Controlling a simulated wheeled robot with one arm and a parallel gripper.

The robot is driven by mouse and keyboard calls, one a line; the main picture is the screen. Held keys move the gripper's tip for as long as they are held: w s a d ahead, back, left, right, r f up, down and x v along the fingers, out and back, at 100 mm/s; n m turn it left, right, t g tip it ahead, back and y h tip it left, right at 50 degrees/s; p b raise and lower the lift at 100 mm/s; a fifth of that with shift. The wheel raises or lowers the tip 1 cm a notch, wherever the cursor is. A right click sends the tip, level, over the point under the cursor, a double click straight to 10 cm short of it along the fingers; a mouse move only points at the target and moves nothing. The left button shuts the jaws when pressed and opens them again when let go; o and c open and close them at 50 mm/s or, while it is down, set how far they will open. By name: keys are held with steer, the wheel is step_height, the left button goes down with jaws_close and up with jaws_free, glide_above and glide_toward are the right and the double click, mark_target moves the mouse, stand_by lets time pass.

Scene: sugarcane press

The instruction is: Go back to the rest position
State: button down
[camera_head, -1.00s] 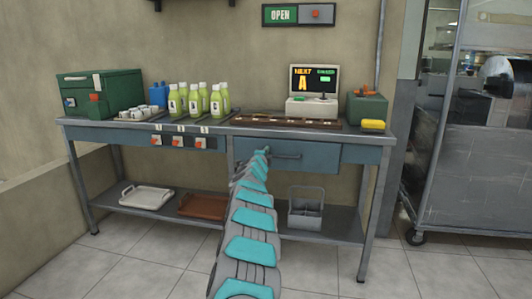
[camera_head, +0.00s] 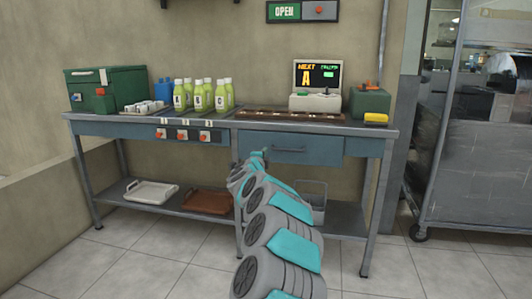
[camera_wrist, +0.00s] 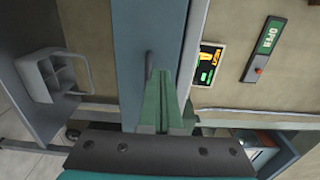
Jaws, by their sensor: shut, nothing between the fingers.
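My gripper (camera_head: 257,156) is in front of the workbench's drawer front, left of the drawer handle (camera_head: 290,149). My arm reaches toward the bench from the bottom of the head view. In the wrist view my gripper's green fingers (camera_wrist: 165,112) are together, with nothing visible between them. The same drawer handle (camera_wrist: 149,66) shows just beyond the fingertips in that view. Whether the fingers touch the drawer front cannot be told.
The workbench (camera_head: 350,130) carries a green box (camera_head: 120,85), several bottles (camera_head: 200,95), and a display (camera_head: 317,75). On its lower shelf are a white tray (camera_head: 150,192), a brown tray (camera_head: 207,201) and a grey caddy (camera_head: 315,190). Tiled floor (camera_head: 150,250) in front is clear.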

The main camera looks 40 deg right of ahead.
steer(key=shift+v, duration=1.75)
